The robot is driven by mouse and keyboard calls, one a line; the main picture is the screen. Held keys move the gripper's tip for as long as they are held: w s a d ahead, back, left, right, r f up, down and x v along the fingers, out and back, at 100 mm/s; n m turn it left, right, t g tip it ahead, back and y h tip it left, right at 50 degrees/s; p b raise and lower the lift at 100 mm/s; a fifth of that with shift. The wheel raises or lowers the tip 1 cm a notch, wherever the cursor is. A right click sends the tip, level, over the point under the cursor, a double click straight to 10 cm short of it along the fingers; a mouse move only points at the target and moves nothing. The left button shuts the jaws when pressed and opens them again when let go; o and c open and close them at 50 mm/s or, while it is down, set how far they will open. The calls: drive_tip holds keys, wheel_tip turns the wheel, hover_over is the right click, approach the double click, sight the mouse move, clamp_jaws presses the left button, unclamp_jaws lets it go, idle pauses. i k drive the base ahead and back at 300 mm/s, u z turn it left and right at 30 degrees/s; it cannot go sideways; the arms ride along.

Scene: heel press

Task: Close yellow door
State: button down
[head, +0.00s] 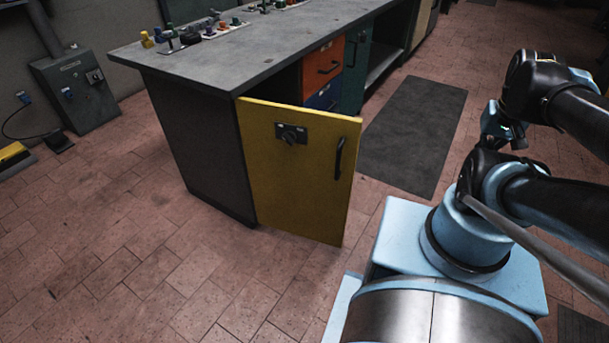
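The yellow door (295,195) is on the near end of the grey-topped workbench. It stands swung open, out from the cabinet front, with its left edge at the bench corner. Its visible face carries a dark latch plate with a knob (291,136) and a black bar handle (339,158) near the free edge. The cabinet space behind it is mostly hidden. My arm is folded at the right, with a gap of floor between it and the door. I cannot make out gripper fingers at its end, and nothing of the arm touches the door.
The workbench top (240,50) holds small fittings. Beyond the door are an orange drawer (323,66), a blue drawer (324,97) and a teal front (355,70). A dark mat (413,135) lies before them. The tiled floor (130,240) is clear at front left.

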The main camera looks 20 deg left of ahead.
sight(303, 188)
drive_tip(key=u, duration=1.6)
drive_tip(key=k, duration=0.85)
drive_tip(key=z, duration=0.15)
